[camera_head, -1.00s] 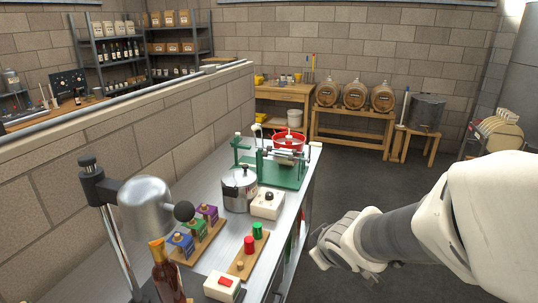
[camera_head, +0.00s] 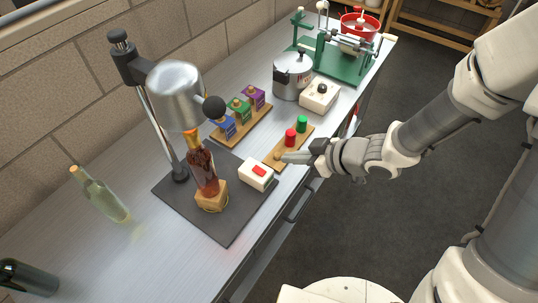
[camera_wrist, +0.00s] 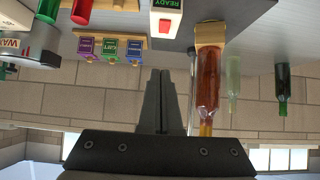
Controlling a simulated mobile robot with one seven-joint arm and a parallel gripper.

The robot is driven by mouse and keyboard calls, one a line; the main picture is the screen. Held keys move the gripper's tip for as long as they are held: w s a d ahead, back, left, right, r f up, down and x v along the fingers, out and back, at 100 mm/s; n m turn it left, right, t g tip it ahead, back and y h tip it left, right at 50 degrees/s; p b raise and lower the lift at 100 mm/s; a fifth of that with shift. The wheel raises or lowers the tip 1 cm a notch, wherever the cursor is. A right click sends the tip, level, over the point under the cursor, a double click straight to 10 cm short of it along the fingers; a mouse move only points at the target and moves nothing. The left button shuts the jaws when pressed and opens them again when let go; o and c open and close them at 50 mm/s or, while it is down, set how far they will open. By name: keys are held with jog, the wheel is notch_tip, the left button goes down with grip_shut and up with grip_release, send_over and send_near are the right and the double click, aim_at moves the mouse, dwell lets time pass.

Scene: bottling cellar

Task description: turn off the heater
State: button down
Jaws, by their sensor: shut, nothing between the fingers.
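A metal dome (camera_head: 175,95) with a black ball knob hangs on a stand over an amber bottle (camera_head: 202,170). Farther back, a white box with a black knob (camera_head: 319,96) stands by a metal pot (camera_head: 293,76), labelled "WAX" in the wrist view (camera_wrist: 10,43). My gripper (camera_head: 284,157) is shut and empty, over the wooden peg board, right of the red-switch box and apart from it.
The peg board (camera_head: 272,160) carries a red (camera_head: 290,138) and a green cylinder (camera_head: 302,124). Blue, green and purple blocks (camera_head: 240,110) stand on another board. A green-framed device (camera_head: 345,60) is at the back. A pale bottle (camera_head: 100,195) and dark bottle (camera_head: 27,277) are at left.

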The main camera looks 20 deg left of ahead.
jog(key=shift+s+a, duration=0.1)
jog(key=shift+a, duration=0.05)
jog(key=b, duration=0.3)
send_over(254, 166)
jog(key=s+d, duration=0.2)
jog(key=d, duration=0.2)
jog(key=f, duration=0.6)
jog(key=shift+w+a+f, duration=0.1)
jog(key=shift+a+f, duration=0.1)
jog(key=shift+a, duration=0.05)
notch_tip(254, 166, down, 2)
jog(key=shift+a+f, duration=0.1)
jog(key=shift+f, duration=0.05)
jog(key=shift+w+f, duration=0.1)
jog(key=shift+f, duration=0.6)
jog(key=shift+a+f+b, duration=0.1)
jog(key=shift+f+b, duration=0.15)
jog(key=shift+b, duration=0.15)
jog(key=shift+w+a, duration=0.1)
jog(key=shift+a, duration=0.05)
